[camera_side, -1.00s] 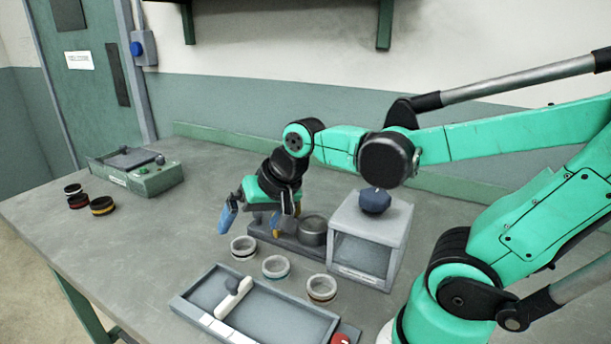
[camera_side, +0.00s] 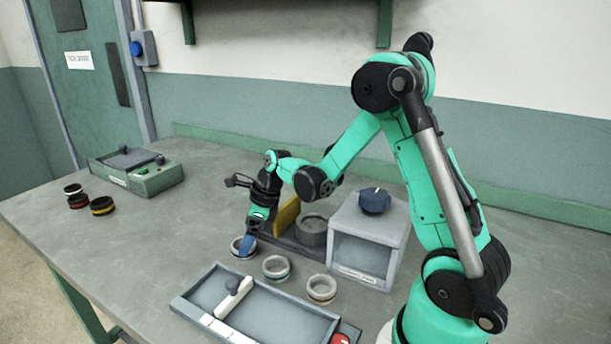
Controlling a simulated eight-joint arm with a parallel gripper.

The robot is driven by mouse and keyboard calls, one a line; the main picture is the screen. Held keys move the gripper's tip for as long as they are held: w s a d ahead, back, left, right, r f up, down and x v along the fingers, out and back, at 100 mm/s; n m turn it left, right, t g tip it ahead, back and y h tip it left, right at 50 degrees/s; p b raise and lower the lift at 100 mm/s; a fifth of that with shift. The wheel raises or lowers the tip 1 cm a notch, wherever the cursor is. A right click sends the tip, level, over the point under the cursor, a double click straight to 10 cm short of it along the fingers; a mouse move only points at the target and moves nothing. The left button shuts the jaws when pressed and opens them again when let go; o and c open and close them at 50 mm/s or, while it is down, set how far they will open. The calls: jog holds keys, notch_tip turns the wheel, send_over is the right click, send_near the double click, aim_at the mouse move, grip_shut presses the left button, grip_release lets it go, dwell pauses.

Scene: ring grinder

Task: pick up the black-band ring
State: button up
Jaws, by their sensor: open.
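Three pale grey rings stand in a slanting row on the bench. The leftmost, the black-band ring (camera_side: 236,243), has a dark band. The middle ring (camera_side: 276,267) has a teal band and the right ring (camera_side: 321,289) an orange-brown band. My gripper (camera_side: 249,244) points down at the black-band ring. Its blue fingertip overlaps the ring's right side in the picture. The other finger is hidden, and I cannot tell whether it touches the ring. My gripper is open.
A shallow grey tray (camera_side: 188,309) lies in front of the rings. A grey box (camera_side: 365,260) with a dark blue knob and a round grey cup (camera_side: 313,230) stand behind them. Dark rings (camera_side: 102,206) and a green device (camera_side: 150,182) sit at left. The bench between is clear.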

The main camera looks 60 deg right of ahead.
aim_at(236, 243)
jog(key=shift+x, duration=1.35)
jog(key=c, duration=1.4)
